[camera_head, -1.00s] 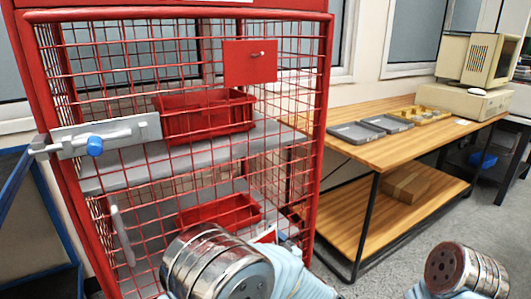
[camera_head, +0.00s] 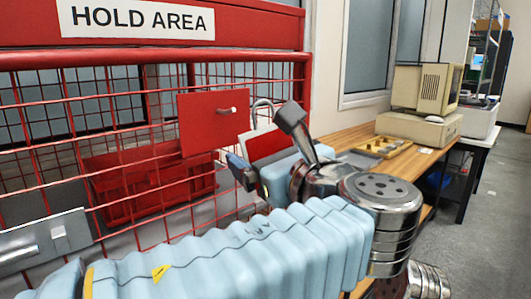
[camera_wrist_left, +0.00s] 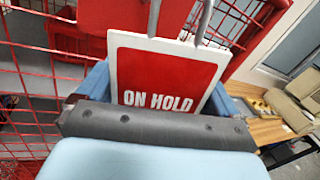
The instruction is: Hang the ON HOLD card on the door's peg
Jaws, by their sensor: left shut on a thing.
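The ON HOLD card (camera_head: 268,144) is a red card with a white border and a grey wire loop at its top. It also shows in the left wrist view (camera_wrist_left: 166,75), upright, with its lettering facing the camera. My left gripper (camera_head: 256,174) is shut on the card's lower part. The peg (camera_head: 232,110) is a small light pin on a red square plate (camera_head: 205,128) on the cage door (camera_head: 60,150). The card is just right of the plate, and its loop is apart from the peg. My right gripper's fingers are not in view.
A HOLD AREA sign (camera_head: 135,20) is on the cage's top beam. A red bin (camera_head: 150,185) stands behind the mesh. A wooden bench (camera_head: 350,137) with an old computer (camera_head: 424,90) stands to the right.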

